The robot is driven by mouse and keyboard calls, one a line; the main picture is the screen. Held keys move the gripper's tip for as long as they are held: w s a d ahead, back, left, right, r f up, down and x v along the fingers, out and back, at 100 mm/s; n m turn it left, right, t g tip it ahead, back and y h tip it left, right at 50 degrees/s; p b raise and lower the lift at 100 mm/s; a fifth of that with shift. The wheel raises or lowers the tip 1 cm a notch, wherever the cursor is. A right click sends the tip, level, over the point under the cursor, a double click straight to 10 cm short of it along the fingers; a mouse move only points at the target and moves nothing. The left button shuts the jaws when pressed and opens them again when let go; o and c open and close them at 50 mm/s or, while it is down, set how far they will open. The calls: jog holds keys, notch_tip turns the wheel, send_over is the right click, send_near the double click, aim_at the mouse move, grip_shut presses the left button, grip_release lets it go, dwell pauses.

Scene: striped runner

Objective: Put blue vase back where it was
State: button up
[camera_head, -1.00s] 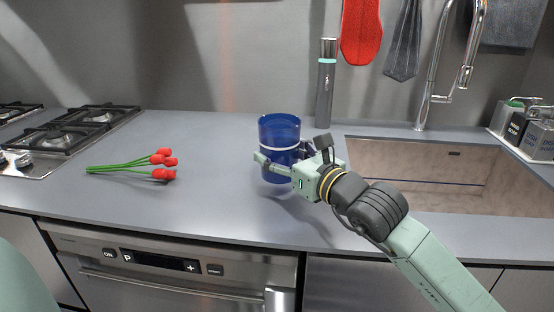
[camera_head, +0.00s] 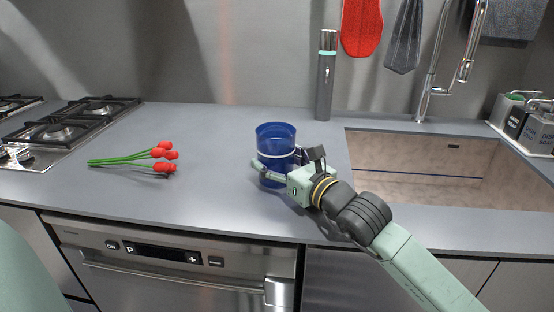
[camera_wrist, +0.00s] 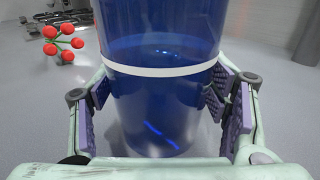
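The blue vase (camera_head: 275,145) is a see-through blue cylinder with a white band, upright over the counter in front of the wall. In the wrist view the vase (camera_wrist: 160,40) fills the middle, with its top cut off. My gripper (camera_head: 277,165) reaches in from the right with one finger on each side of the vase. In the wrist view the purple pads of my gripper (camera_wrist: 162,105) press against both sides of it. The vase's base is at or just above the counter; I cannot tell whether it touches.
Red flowers with green stems (camera_head: 150,157) lie on the counter (camera_head: 215,200) to the left, near the stove (camera_head: 75,122). A grey bottle (camera_head: 325,85) stands behind the vase. The sink (camera_head: 420,170) is to the right. The counter between flowers and vase is clear.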

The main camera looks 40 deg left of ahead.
jog(key=o, duration=0.3)
jog(key=shift+o, duration=0.2)
